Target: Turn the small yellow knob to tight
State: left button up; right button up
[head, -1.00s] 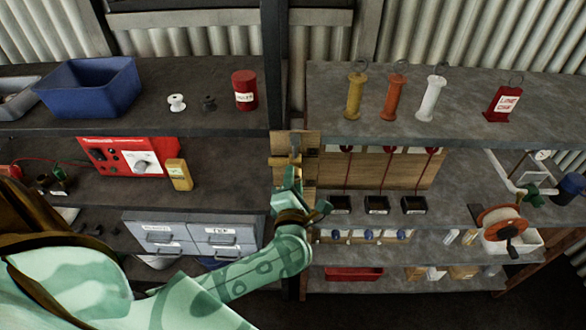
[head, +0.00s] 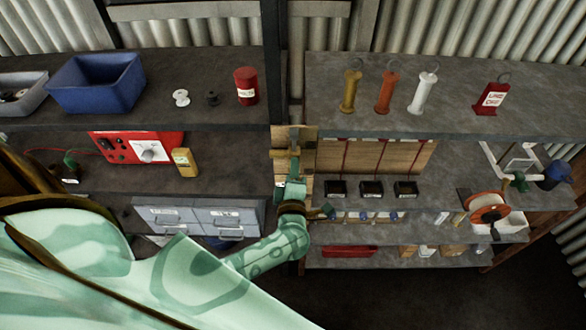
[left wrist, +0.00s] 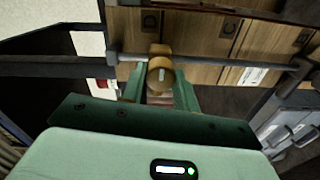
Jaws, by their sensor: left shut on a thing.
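The small yellow knob (left wrist: 160,70) sits in the middle of the left wrist view, in front of a grey bar and wooden boards. A pale mark shows on its face, close to upright in that view. My left gripper (left wrist: 160,88) has one green finger on each side of the knob and is shut on it. In the head view my left gripper (head: 294,170) is at the wooden panel (head: 308,160) on the middle post, where the knob is small and partly hidden. My right gripper is not in view.
Shelves flank the post. At left are a blue bin (head: 97,83), a red box with a dial (head: 130,148), a yellow meter (head: 184,162) and grey drawers (head: 200,215).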

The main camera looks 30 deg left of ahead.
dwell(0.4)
pick_arm(q)
jog(key=o, duration=1)
jog(key=b+v, duration=0.3)
jog(key=v, duration=1.3)
jog(key=shift+s, duration=0.15)
